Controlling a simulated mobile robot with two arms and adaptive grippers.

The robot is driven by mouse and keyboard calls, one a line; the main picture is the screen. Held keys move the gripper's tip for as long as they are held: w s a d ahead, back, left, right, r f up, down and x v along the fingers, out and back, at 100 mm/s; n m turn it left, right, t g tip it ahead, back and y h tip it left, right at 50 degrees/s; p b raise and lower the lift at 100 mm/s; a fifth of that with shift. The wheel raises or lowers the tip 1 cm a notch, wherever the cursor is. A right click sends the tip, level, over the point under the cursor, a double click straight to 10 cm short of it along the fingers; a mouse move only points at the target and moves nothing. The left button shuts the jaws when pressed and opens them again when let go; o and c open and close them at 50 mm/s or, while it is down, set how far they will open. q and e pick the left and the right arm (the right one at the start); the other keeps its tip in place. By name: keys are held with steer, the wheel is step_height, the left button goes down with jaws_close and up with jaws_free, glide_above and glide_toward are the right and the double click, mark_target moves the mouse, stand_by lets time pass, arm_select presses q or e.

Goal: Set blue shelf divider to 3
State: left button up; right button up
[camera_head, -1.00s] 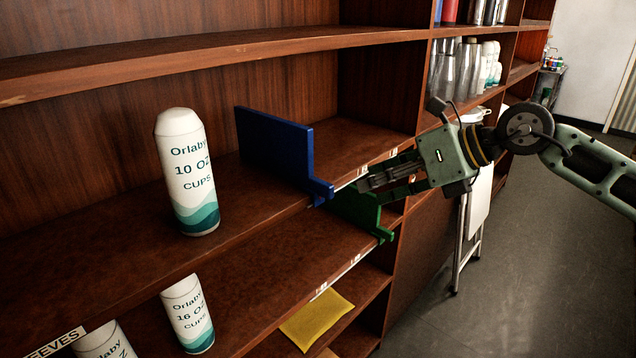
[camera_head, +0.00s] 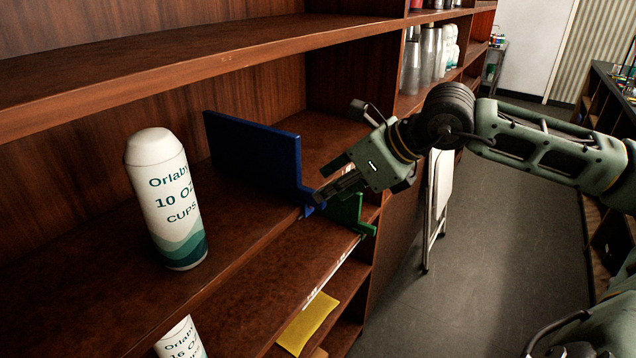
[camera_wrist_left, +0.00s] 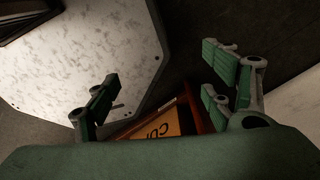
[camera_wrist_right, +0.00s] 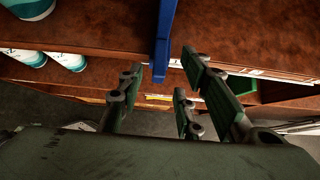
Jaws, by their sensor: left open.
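The blue shelf divider (camera_head: 262,150) stands upright on the upper shelf, right of the tall cup stack. Its front tab (camera_head: 312,205) hooks at the shelf edge. My right gripper (camera_head: 328,190) is beside this tab, its fingers pointing left. In the right wrist view, the divider (camera_wrist_right: 163,40) lies between the spread fingers (camera_wrist_right: 163,80), with gaps visible on both sides. The number labels on the shelf edge are too small to read. My left gripper (camera_wrist_left: 162,85) shows only in its wrist view, open and empty, away from the divider.
A green divider (camera_head: 345,212) sits just below and right of the blue one. A yellow packet (camera_head: 308,322) lies lower. A folded white stepladder (camera_head: 438,195) leans right of the shelves.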

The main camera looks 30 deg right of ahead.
steer(key=p+x, duration=0.3)
steer(key=p, duration=0.2)
steer(key=shift+w+f+p, duration=0.1)
steer(key=shift+w+p, duration=0.1)
steer(key=shift+p, duration=0.1)
arm_select(q)
step_height(320, 180, up, 7)
steer(key=w, duration=0.2)
steer(key=shift+a, duration=0.4)
arm_select(e)
steer(key=shift+w+a+f, duration=0.2)
steer(key=shift+f, duration=0.2)
steer(key=c, duration=0.8)
arm_select(q)
steer(key=shift+w+r, duration=0.1)
steer(key=shift+w, duration=0.05)
arm_select(e)
jaws_close()
